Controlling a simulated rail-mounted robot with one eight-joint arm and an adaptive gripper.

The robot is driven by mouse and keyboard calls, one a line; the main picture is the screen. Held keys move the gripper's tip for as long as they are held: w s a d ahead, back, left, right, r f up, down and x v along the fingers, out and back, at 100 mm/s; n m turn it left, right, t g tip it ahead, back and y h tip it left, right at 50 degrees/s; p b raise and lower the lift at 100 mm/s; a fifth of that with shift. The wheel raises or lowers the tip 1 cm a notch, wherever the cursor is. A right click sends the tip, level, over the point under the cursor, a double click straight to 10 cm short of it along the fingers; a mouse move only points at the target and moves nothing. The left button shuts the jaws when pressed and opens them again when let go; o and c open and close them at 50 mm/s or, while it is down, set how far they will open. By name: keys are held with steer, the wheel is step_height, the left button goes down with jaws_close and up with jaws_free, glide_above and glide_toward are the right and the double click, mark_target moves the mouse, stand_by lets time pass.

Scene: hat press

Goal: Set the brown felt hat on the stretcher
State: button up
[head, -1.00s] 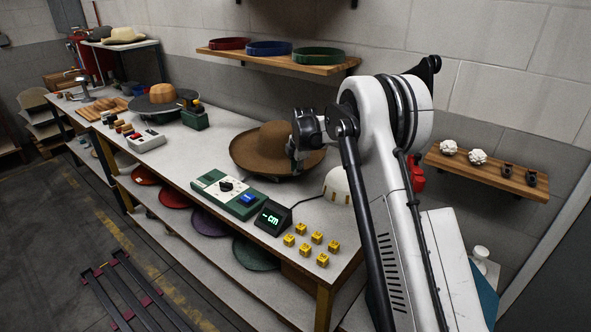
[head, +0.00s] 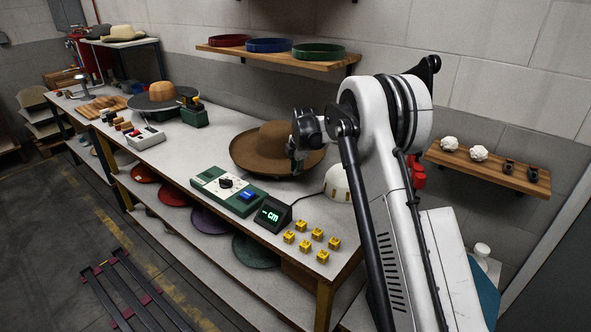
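The brown felt hat (head: 262,150) is upright, brim down, near the back wall over the middle of the bench. My gripper (head: 296,156) is at the right side of its crown and brim and appears shut on it. The fingertips are small and partly hidden, and whether the hat is clear of the bench top is hard to see. At the far left of the bench is a wooden hat-shaped block (head: 162,92) on a dark round plate, beside a green box. A white dome (head: 338,184) stands to the right of the hat. I cannot tell which of these is the stretcher.
A green control box (head: 217,182) with a knob, a "cm" display (head: 272,214) and several yellow cubes (head: 323,256) line the bench front. Above is a wall shelf (head: 290,58) with hat bands.

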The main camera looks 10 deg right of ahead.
steer(key=o, duration=0.5)
steer(key=a+v, duration=0.1)
steer(key=v, duration=1.1)
steer(key=s+a+r+m+t+b, duration=0.1)
steer(key=s+r+m, duration=0.5)
steer(key=s, duration=0.6)
steer(key=s+a+r+m+t, duration=0.1)
steer(key=s+r+m, duration=0.45)
steer(key=s, duration=0.75)
steer(key=s+f+m, duration=0.3)
steer(key=s+m, duration=0.1)
steer(key=s, duration=0.9)
steer(key=s+f+m+t+b, duration=0.1)
steer(key=s+f+m, duration=0.2)
steer(key=s, duration=1)
steer(key=shift+a+f+m+t+h, duration=0.3)
steer(key=shift+f+m, duration=0.05)
steer(key=shift+m, duration=0.4)
